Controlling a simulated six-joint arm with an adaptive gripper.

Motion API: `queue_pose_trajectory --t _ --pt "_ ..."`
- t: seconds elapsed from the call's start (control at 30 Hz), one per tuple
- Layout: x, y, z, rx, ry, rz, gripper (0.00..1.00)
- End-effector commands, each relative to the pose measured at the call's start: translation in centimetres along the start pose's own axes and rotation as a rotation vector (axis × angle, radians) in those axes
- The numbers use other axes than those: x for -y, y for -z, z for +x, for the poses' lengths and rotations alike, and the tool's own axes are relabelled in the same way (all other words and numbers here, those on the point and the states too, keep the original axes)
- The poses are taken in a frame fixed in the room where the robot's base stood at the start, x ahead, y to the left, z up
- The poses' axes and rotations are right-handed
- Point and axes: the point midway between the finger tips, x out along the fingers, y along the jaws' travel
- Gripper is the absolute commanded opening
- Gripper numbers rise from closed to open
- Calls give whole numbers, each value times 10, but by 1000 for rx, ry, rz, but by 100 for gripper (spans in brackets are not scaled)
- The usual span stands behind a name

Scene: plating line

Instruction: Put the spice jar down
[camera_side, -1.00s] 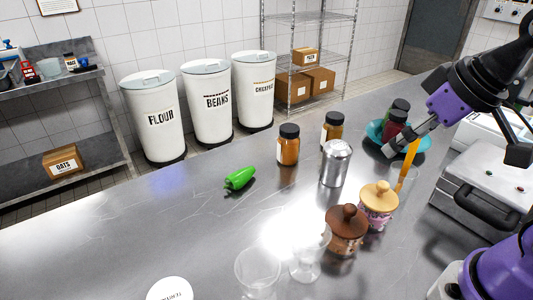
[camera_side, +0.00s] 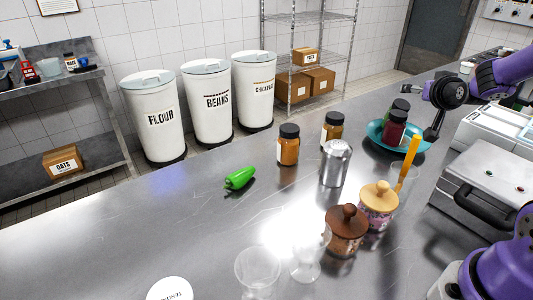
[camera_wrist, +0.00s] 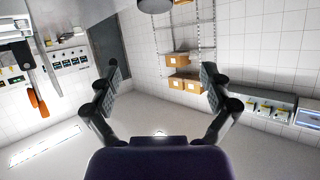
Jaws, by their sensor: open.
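Two spice jars stand in the teal bowl (camera_side: 420,146) at the back right in the side view: a dark red one (camera_side: 395,133) and, behind it, a greenish one (camera_side: 401,106). Two more jars with black caps and amber contents stand on the counter, one nearer (camera_side: 288,150) and one farther right (camera_side: 332,131). My gripper (camera_wrist: 162,76) is open and empty in the wrist view, its fingers wide apart and facing the wall and shelf. In the side view my wrist is just right of the bowl, clear of the jars. No jar shows in the wrist view.
A metal shaker (camera_side: 335,165), a brown-lidded pot (camera_side: 346,232), a yellow-lidded pot (camera_side: 379,205) and clear glasses (camera_side: 257,272) stand on the counter. A green pepper (camera_side: 240,179) lies left of the jars. A grey appliance (camera_side: 487,160) is at right.

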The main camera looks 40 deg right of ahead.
Motion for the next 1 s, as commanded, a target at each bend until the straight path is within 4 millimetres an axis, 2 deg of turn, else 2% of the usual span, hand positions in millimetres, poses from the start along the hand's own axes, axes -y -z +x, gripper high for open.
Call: queue_pose_trajectory --t 0.03,0.1,0.23,0.5,0.77,1.0 --pt "-1 -14 6 7 -1 -1 93" --pt "-3 -27 11 6 0 -2 93" --pt "-4 -40 18 0 1 -2 93" --pt "-4 -41 55 -2 2 -1 93" --pt "-4 -40 78 -3 2 -1 93" --pt "-5 -38 112 -3 3 -3 93"
